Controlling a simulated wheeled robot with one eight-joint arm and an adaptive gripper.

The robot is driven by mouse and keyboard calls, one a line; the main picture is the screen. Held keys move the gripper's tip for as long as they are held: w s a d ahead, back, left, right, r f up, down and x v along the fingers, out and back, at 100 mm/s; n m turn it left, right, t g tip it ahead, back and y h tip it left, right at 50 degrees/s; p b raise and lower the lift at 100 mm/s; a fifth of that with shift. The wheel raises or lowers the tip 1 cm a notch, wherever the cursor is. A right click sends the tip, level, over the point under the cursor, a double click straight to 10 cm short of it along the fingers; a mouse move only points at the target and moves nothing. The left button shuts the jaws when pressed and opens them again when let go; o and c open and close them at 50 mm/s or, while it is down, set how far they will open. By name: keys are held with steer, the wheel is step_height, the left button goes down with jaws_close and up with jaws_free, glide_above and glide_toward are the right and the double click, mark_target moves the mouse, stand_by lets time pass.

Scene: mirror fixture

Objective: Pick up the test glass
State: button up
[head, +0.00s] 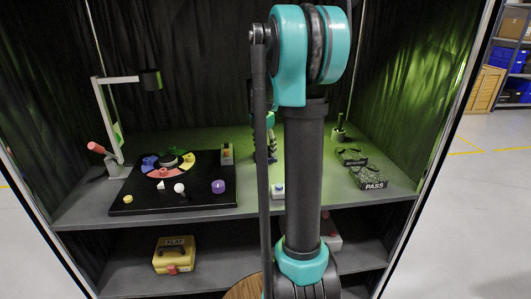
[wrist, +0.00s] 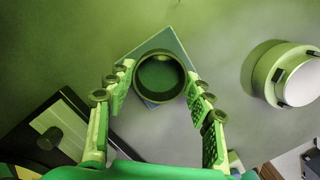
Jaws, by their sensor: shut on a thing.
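In the wrist view, a dark round ring with a dark green, glassy middle, which looks like the test glass (wrist: 160,79), sits between my fingertips. My gripper (wrist: 160,88) is shut on it, with a finger against its left and right sides. A flat blue-green square (wrist: 178,44) shows behind the glass; I cannot tell whether the two touch. In the head view my gripper (head: 268,138) is mostly hidden behind my arm, above the shelf, and the glass cannot be made out there.
A black board (head: 140,206) with a coloured ring and small pieces lies left. A lamp (head: 117,130) stands behind it. A PASS tray (head: 370,180) sits right. A pale-topped round thing (wrist: 290,78) is right of my gripper in the wrist view. A yellow case (head: 174,256) is below.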

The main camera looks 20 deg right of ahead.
steer(key=shift+c, duration=1.2)
steer(key=shift+r, duration=0.15)
